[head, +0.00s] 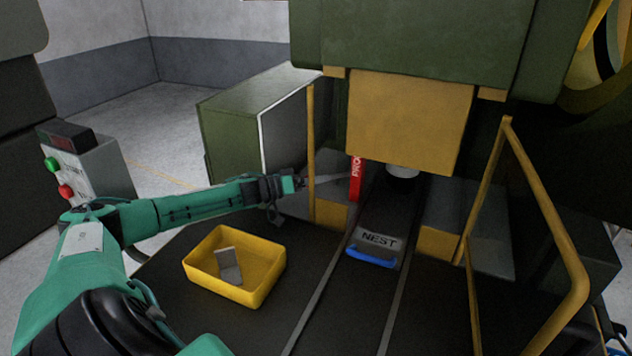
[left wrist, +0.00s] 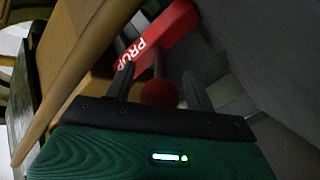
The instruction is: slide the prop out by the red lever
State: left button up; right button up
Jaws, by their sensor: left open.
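The red prop (head: 356,178), with white lettering, stands upright under the left edge of the yellow press block. It also shows in the left wrist view (left wrist: 158,42). A lever with a red ball knob (left wrist: 160,93) sticks out from the prop toward my left gripper (head: 299,183). In the left wrist view my left gripper (left wrist: 160,84) is open, with one finger on each side of the knob. I cannot tell whether either finger touches it. In the head view the knob is hidden at the gripper. My right gripper is not in view.
The yellow press block (head: 408,120) hangs over a sliding plate marked NEST (head: 380,240) with a blue handle. Yellow guard posts (head: 311,150) stand close by my left gripper. A yellow tray (head: 206,277) holds a grey part. A button box (head: 85,170) stands at left.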

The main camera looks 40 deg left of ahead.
pick_arm(q)
grip_shut()
jog(key=a, duration=0.1)
jog(key=s+a, duration=0.1)
jog(key=a, duration=0.3)
jog(key=shift+s+a, duration=0.1)
jog(key=shift+s, duration=0.2)
jog(key=shift+r, duration=0.1)
jog(key=shift+c, duration=1.4)
grip_release()
jog(key=shift+o, duration=1.4)
jog(key=shift+a, duration=0.1)
